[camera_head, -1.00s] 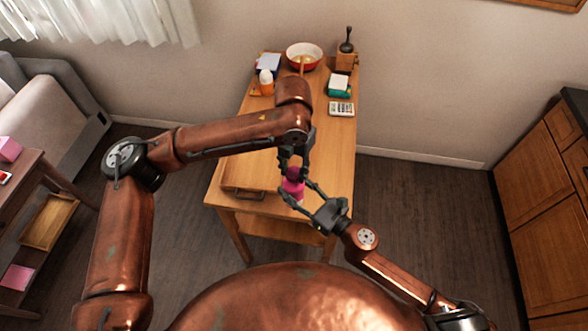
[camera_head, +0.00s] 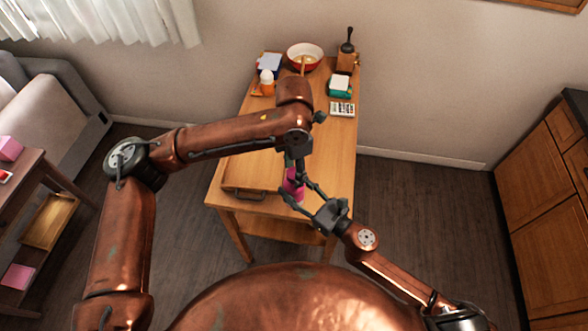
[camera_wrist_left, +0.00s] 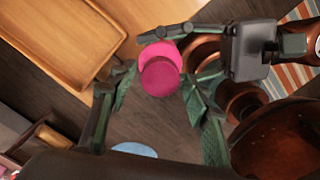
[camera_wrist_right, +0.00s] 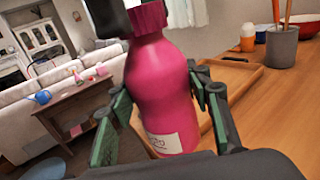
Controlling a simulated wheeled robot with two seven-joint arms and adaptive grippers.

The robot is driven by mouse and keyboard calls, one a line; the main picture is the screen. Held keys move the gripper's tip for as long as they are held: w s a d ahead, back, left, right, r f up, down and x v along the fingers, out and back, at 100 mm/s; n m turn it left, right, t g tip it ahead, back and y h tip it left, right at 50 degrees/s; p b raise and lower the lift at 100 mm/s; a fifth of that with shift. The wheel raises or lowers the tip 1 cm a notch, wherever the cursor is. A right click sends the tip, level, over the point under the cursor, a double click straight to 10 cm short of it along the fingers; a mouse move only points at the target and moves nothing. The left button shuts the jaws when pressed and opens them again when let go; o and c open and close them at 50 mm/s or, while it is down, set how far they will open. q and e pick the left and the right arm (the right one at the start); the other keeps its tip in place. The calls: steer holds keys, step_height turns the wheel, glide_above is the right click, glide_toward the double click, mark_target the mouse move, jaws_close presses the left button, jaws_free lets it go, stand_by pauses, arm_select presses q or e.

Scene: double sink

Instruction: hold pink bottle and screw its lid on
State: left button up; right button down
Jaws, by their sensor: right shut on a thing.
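The pink bottle (camera_head: 294,190) is upright, held in front of the table's near edge. My right gripper (camera_wrist_right: 160,98) is shut on its body, with one finger on each side in the right wrist view. The pink lid (camera_wrist_left: 160,76) sits on the bottle's mouth; it also shows at the top of the right wrist view (camera_wrist_right: 150,17). Whether the thread is engaged cannot be seen. My left gripper (camera_wrist_left: 158,72) is directly above the bottle, pointing down. Its fingers are apart on either side of the lid, with small gaps, so it looks open.
The wooden table (camera_head: 325,150) carries a tray (camera_head: 245,190) near its front. A red bowl (camera_head: 304,56), an orange-and-white bottle (camera_head: 266,83) and small boxes stand at the back. A side table (camera_head: 30,190) is at the left. Floor around is clear.

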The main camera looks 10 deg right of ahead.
arm_select(q)
steer(key=shift+o, duration=0.3)
steer(key=shift+r, duration=2.25)
steer(key=shift+c, duration=0.5)
